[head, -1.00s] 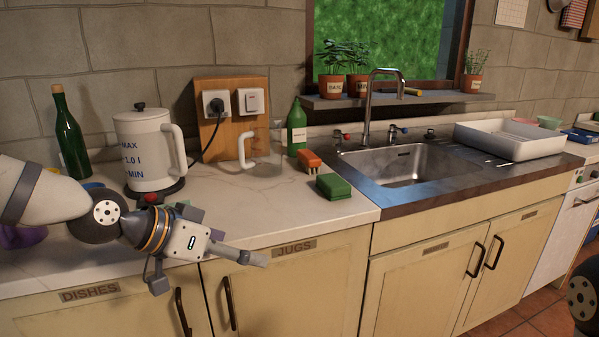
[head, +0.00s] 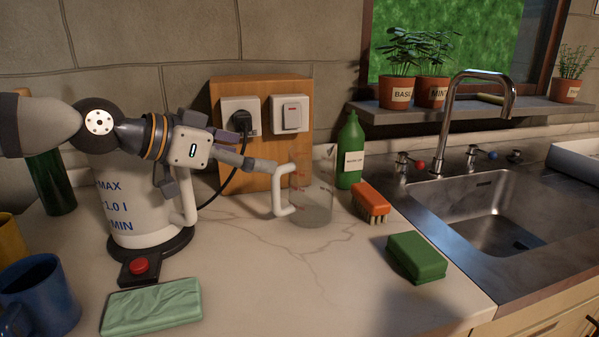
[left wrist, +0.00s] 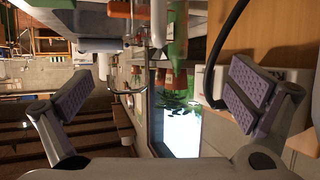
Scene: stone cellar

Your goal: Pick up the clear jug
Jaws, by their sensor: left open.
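The clear jug (head: 315,200) stands upright on the pale worktop in the head view, its white handle (head: 281,192) towards the left. My left gripper (head: 256,148) reaches in from the left above the kettle, pointing right. One finger shows close to the top of the handle; I cannot tell whether it touches. In the left wrist view the gripper (left wrist: 165,98) is open, its purple pads wide apart with nothing held between them. What looks like the jug's white handle (left wrist: 158,22) shows at the top of that view. My right gripper is out of view.
The kettle (head: 128,218) stands under my left arm. A green bottle (head: 350,155), an orange brush (head: 370,199) and a green sponge (head: 417,256) are right of the jug. The socket board (head: 262,92) and black cable are behind.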

